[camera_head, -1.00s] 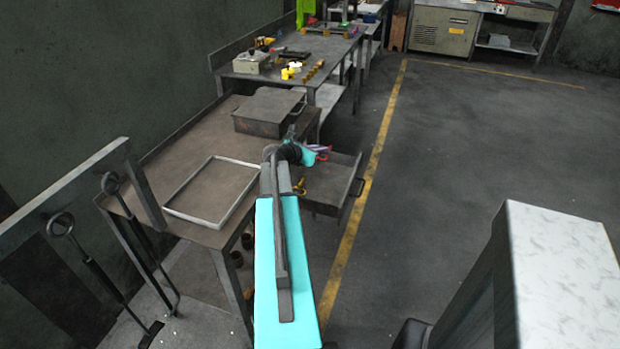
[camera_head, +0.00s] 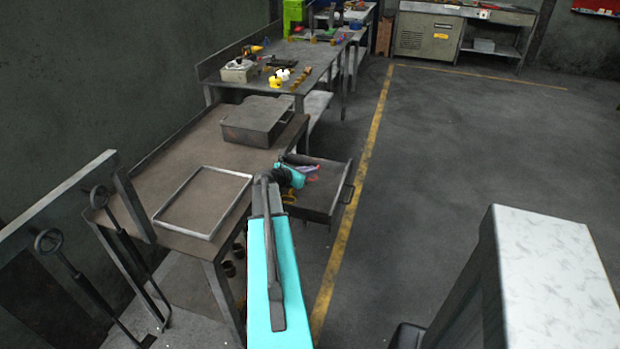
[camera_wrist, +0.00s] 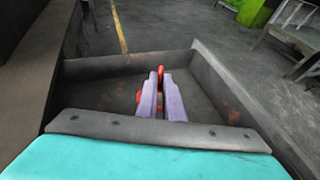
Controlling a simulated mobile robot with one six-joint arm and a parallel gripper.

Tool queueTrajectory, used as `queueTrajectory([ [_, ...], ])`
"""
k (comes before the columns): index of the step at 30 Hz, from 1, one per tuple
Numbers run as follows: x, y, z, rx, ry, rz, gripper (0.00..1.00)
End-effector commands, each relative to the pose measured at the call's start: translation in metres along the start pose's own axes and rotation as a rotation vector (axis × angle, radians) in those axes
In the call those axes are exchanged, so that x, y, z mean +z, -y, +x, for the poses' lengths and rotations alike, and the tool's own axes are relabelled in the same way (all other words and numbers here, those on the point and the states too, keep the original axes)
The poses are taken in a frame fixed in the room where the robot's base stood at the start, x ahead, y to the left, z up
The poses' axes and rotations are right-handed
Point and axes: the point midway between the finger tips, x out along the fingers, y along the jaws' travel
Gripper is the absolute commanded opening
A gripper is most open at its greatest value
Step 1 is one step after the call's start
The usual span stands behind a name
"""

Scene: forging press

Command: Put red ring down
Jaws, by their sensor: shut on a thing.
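My gripper (camera_wrist: 161,88) has two pale purple fingers in the wrist view. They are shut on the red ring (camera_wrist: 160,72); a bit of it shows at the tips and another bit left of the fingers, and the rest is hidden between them. The gripper is over an open grey drawer (camera_wrist: 105,66), inside its outline in the picture. In the head view my gripper (camera_head: 311,168) is at the drawer (camera_head: 331,198), mostly covered by my turquoise arm. I cannot tell whether the ring touches the drawer floor.
The workbench (camera_head: 190,160) left of the drawer carries a closed metal case (camera_head: 250,122) and an empty rectangular frame (camera_head: 163,206). Open floor (camera_head: 430,150) lies right of the drawer.

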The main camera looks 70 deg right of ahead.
Motion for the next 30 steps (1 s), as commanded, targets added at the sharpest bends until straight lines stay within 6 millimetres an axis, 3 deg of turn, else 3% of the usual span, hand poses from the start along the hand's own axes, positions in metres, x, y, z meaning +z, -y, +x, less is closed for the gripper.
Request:
queueTrajectory([
  [12,-0.033,-0.001,0.013,0.0,-0.001,-0.002,0.0],
  [26,-0.037,-0.001,0.014,0.002,0.0,-0.001,0.0],
  [27,-0.037,-0.001,0.014,0.002,0.0,-0.001,0.1],
  [30,-0.036,-0.001,0.014,0.002,0.0,-0.001,0.26],
])
